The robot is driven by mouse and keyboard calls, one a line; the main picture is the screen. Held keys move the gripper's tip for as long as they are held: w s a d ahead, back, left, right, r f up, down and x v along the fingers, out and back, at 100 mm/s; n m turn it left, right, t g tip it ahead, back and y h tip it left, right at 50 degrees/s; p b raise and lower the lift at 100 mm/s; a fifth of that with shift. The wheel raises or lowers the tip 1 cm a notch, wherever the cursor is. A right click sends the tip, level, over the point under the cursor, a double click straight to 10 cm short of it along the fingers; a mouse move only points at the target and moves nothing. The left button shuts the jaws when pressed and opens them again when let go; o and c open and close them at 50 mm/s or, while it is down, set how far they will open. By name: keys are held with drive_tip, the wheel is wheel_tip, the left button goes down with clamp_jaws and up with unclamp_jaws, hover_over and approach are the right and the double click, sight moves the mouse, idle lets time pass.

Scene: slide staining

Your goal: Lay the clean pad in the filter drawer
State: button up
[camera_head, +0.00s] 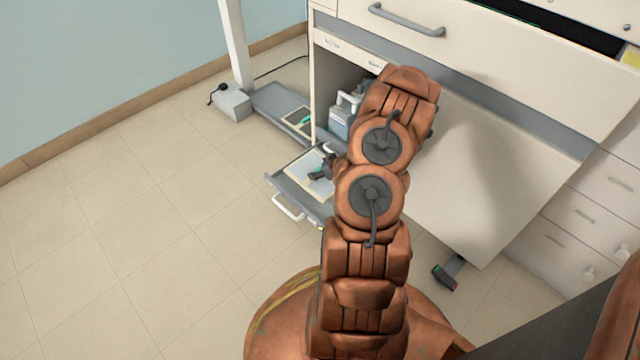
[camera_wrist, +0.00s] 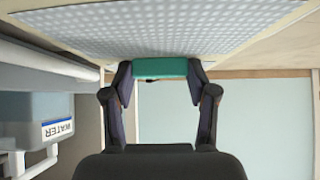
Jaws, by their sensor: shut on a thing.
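The pad (camera_wrist: 180,30) is white with a dotted face and a pale border, and fills the top of the wrist view. My gripper (camera_wrist: 160,75) is shut on the teal tab (camera_wrist: 160,67) at its edge. In the head view the pad (camera_head: 306,166) shows over the open filter drawer (camera_head: 289,206), a low grey tray with a white handle. I cannot tell whether the pad touches the drawer floor. My gripper (camera_head: 319,172) is over the drawer, and my arm hides the drawer's right part.
Blue-grey jugs (camera_head: 342,118) stand in the open cabinet; one labelled WATER (camera_wrist: 40,112) is at left in the wrist view. The cabinet edge is close. The left floor is clear.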

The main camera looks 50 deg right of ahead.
sight(323, 179)
drive_tip(key=shift+f+b, duration=0.9)
drive_tip(key=shift+f, duration=1.6)
drive_tip(key=shift+f, duration=0.1)
drive_tip(key=o, duration=1.3)
